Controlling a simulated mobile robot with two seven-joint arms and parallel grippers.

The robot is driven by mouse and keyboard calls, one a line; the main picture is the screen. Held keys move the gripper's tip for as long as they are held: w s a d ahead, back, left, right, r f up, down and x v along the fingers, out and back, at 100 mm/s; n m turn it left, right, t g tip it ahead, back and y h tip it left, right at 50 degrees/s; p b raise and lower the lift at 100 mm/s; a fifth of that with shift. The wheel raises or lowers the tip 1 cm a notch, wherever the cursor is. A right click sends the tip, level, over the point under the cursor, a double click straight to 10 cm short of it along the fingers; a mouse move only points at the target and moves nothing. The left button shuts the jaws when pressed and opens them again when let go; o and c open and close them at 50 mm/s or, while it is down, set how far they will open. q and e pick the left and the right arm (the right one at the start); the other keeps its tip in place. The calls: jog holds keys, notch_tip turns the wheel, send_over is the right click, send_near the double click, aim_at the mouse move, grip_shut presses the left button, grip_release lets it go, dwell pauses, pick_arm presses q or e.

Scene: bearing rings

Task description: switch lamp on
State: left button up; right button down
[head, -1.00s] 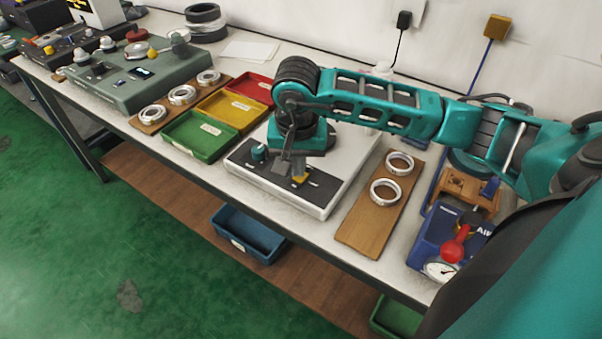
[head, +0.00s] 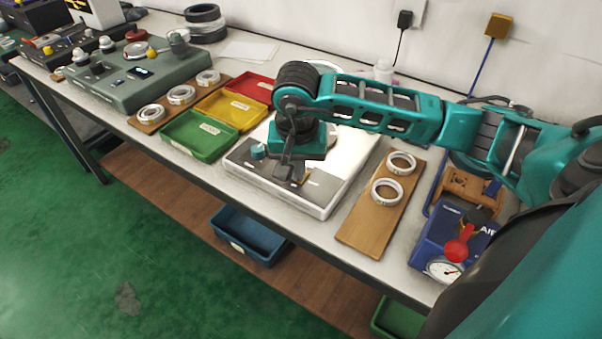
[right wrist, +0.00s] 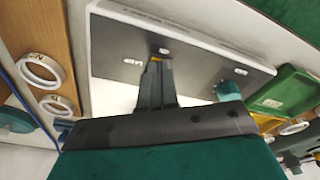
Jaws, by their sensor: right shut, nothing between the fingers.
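The white box-shaped lamp unit (head: 318,205) stands on the bench under my right arm. It has a dark grey front panel (head: 262,172) with a teal knob (head: 258,152) at its left. The pale top plate looks bright white. My left gripper is not in view.
Green (head: 200,137), yellow (head: 232,110) and red (head: 250,86) trays stand left of the unit. A wooden board (head: 365,225) with two metal rings lies right of it, then a blue device with a gauge (head: 446,269). A blue bin (head: 248,236) sits below the bench.

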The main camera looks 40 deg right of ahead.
jog(key=shift+r, duration=0.15)
notch_tip(320, 180, up, 7)
jog(key=p, duration=0.4)
dwell(0.7)
